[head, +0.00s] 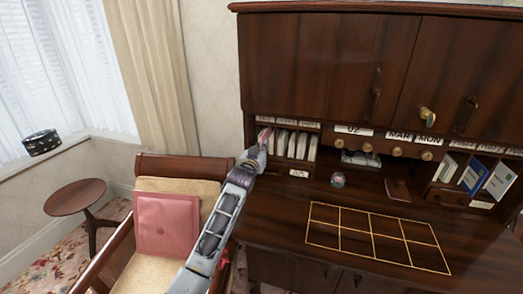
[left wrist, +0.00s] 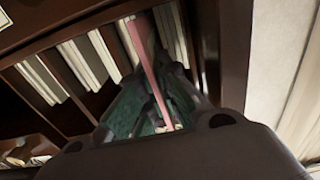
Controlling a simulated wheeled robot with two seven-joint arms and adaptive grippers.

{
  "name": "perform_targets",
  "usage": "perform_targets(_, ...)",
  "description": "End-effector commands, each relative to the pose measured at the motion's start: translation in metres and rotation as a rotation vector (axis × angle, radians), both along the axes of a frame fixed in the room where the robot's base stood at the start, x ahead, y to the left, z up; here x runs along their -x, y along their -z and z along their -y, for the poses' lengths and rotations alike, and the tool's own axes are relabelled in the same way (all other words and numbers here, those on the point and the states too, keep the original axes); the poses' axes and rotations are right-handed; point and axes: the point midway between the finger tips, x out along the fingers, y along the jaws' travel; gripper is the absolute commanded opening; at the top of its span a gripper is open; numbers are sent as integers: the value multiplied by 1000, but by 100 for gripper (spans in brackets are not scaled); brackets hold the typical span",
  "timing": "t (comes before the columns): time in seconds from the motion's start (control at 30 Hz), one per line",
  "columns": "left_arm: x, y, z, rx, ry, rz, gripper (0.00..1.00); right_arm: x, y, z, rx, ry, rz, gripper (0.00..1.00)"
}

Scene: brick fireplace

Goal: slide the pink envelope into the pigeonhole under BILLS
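The pink envelope (left wrist: 146,55) stands on edge between the fingers of my left gripper (left wrist: 150,105) in the left wrist view. Its far end reaches in among the white envelopes of the pigeonholes. In the head view the pink envelope (head: 265,135) shows as a small strip at the leftmost pigeonhole, with my left gripper (head: 256,154) just in front. The labels (head: 287,121) above the left pigeonholes are too small to read, so I cannot tell which one says BILLS. How deep the envelope sits is hidden. My right gripper is out of view.
White envelopes (head: 291,145) fill the pigeonholes just right of my left gripper. The desk top has a gold grid (head: 372,236) and a small glass object (head: 338,180). A chair with a pink cushion (head: 166,224) stands left of my arm.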

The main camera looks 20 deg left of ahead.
Motion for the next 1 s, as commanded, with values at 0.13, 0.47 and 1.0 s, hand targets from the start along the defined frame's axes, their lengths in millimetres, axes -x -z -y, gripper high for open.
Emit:
perform_targets(0.13, -6, 0, 0, 0, 0, 0, 0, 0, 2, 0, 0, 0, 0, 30)
perform_targets(0.47, -11, 0, 0, 0, 0, 0, 0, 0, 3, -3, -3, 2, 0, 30)
perform_targets(1.0, -11, 0, 1, 0, 0, 0, 30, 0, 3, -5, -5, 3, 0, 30)
